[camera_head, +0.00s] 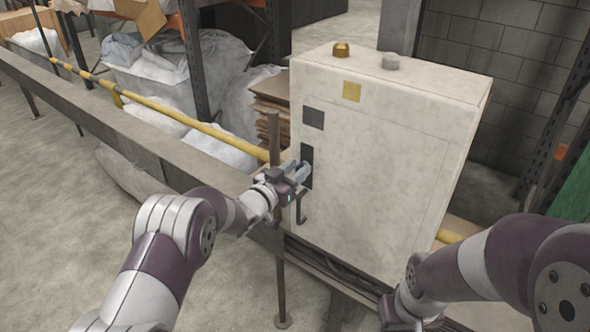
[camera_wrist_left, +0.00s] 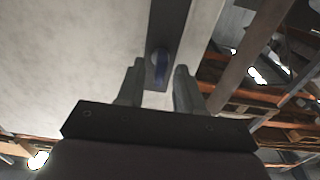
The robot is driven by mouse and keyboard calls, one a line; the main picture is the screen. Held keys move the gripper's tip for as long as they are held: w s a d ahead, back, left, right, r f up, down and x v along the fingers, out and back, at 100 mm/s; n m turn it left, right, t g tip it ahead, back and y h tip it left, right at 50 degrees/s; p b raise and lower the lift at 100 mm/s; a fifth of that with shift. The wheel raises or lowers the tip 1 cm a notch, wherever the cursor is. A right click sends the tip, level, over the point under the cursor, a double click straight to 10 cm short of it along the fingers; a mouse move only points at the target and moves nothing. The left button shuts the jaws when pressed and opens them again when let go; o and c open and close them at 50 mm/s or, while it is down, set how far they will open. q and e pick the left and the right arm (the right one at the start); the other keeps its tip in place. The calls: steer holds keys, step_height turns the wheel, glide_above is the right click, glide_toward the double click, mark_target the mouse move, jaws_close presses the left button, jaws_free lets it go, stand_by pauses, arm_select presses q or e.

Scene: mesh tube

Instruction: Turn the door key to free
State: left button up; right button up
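A tall off-white cabinet (camera_head: 385,150) carries a narrow dark plate (camera_head: 307,153) at the left of its front face. My left gripper (camera_head: 303,170) is at the plate. In the left wrist view the fingers of my left gripper (camera_wrist_left: 158,80) are open on either side of the key's line, with gaps on both sides. The key lies between or just beyond the fingertips; the exact depth is unclear. My right gripper (camera_head: 400,312) is low at the right, its fingers not clearly visible.
A dark handle (camera_head: 300,208) juts from the cabinet below the plate. A yellow rail (camera_head: 190,122) runs to the cabinet's left side. An amber lamp (camera_head: 341,49) and a grey knob (camera_head: 390,61) sit on top. The floor at left is clear.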

arm_select(q)
steer(key=shift+c, duration=0.3)
steer(key=shift+s, duration=0.1)
jaws_close()
steer(key=m+b, duration=0.6)
steer(key=b, duration=0.1)
steer(key=m+b, duration=0.6)
steer(key=b, duration=0.1)
steer(key=m+b, duration=0.6)
steer(key=b, duration=0.1)
steer(key=shift+s+d+f, duration=0.3)
steer(key=shift+d+f, duration=0.05)
